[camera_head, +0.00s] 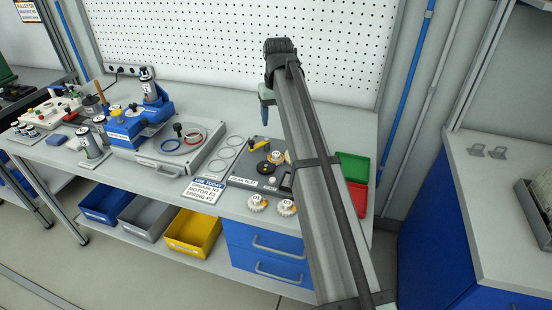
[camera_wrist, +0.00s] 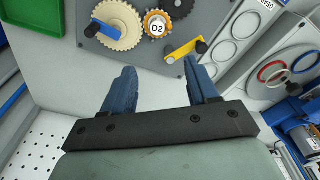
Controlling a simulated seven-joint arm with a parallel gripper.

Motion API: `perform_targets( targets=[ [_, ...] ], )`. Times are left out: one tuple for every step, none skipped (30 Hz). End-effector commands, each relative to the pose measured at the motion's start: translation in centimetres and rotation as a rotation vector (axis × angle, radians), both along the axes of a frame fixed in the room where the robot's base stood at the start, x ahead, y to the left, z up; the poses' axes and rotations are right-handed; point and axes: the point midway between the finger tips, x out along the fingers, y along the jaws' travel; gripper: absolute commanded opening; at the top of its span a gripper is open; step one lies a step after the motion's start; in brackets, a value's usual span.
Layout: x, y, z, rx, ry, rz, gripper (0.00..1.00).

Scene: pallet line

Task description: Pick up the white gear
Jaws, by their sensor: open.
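Two small whitish gears, a left one (camera_head: 257,202) and a right one (camera_head: 287,207), each with a round label, lie at the bench's front edge in the head view. A larger cream-white gear (camera_wrist: 119,26) with a black-knobbed crank sits on the grey gear-test board (camera_wrist: 213,15) in the wrist view. Beside it is an orange-rimmed gear marked D2 (camera_wrist: 157,24). My gripper (camera_wrist: 160,72) is open and empty, its blue fingers apart, with the gears beyond the fingertips. In the head view my gripper (camera_head: 265,112) is above the back of the bench; my arm hides part of the board.
A dark gear (camera_wrist: 176,6) and yellow crank (camera_wrist: 184,49) are on the board. A green tray (camera_head: 353,167) and red tray (camera_head: 358,198) stand right of my arm. A blue press fixture (camera_head: 130,128) stands left. A pegboard (camera_head: 240,45) rises behind the bench.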

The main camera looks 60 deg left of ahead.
Motion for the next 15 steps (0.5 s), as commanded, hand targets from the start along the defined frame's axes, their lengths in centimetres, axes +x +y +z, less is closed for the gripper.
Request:
perform_targets(
  targets=[
    [0.0,0.0,-0.5,-0.001,0.0,-0.001,0.59],
    [0.0,0.0,-0.8,-0.001,0.0,-0.001,0.59],
    [0.1,0.0,-1.2,-0.001,0.0,-0.001,0.59],
    [0.1,0.1,-1.7,-0.001,0.0,-0.001,0.59],
    [0.1,0.1,-2.1,-0.001,0.0,-0.001,0.59],
    [0.1,0.1,-2.8,-0.001,0.0,-0.001,0.59],
    [0.1,0.2,-3.2,-0.001,0.0,-0.001,0.59],
    [0.1,0.3,-3.7,-0.001,0.0,-0.001,0.59],
    [0.2,0.3,-4.5,-0.001,-0.001,-0.001,0.59],
    [0.2,0.4,-5.0,-0.001,-0.001,-0.001,0.59],
    [0.2,0.4,-5.6,-0.001,-0.001,-0.001,0.59],
    [0.2,0.5,-6.2,-0.001,-0.001,-0.001,0.59],
    [0.2,0.6,-6.6,-0.001,-0.001,-0.001,0.59],
    [0.3,0.6,-7.0,0.0,-0.001,-0.001,0.59],
    [0.3,0.7,-7.5,0.0,-0.001,-0.001,0.59]
  ],
)
